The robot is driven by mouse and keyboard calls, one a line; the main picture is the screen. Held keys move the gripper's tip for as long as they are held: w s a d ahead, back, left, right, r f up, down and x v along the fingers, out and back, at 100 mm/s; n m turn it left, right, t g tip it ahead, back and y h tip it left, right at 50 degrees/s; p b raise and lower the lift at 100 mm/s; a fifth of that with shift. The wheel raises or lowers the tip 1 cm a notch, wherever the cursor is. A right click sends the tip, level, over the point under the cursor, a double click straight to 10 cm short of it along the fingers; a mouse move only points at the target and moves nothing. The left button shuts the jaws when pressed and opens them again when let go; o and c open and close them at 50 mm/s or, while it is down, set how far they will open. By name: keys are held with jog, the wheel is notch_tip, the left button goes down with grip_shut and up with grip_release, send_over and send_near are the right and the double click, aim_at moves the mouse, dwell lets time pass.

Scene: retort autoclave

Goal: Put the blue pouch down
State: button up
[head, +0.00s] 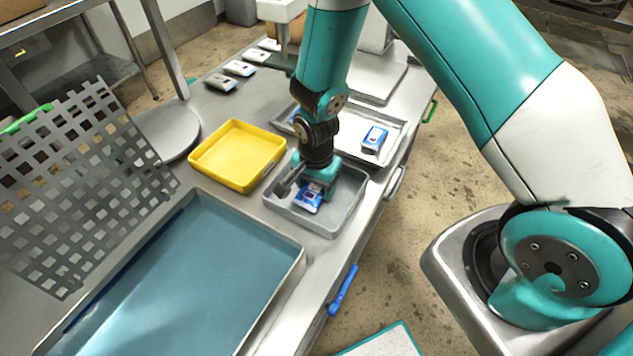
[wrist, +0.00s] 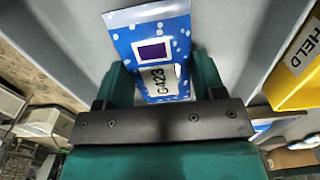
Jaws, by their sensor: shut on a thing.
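The blue pouch (head: 309,197) is in my gripper (head: 313,190), over the small grey tray (head: 335,225) in the head view. In the wrist view the pouch (wrist: 152,48) is blue with white dots, a dark square and a white label reading C423. The jaws (wrist: 160,82) are shut on it, one finger at each side. The pouch is low, inside the tray's outline. I cannot tell whether it touches the tray floor.
Behind is a metal tray (head: 394,131) with another blue pouch (head: 374,139). A large blue-bottomed basin (head: 185,285) and a perforated plate (head: 80,190) lie left.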

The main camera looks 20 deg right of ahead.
jog(key=shift+f, duration=0.2)
jog(key=o, duration=1)
jog(key=shift+r, duration=0.1)
jog(key=shift+o, duration=0.2)
notch_tip(320, 180, up, 12)
jog(key=b, duration=0.2)
jog(key=s+a+r+n+y, duration=0.2)
jog(key=s+r+n, duration=0.7)
jog(key=s+a+r+n+y, duration=0.2)
jog(key=s+r+n, duration=0.7)
jog(key=shift+s+a, duration=0.2)
jog(key=shift+s, duration=0.1)
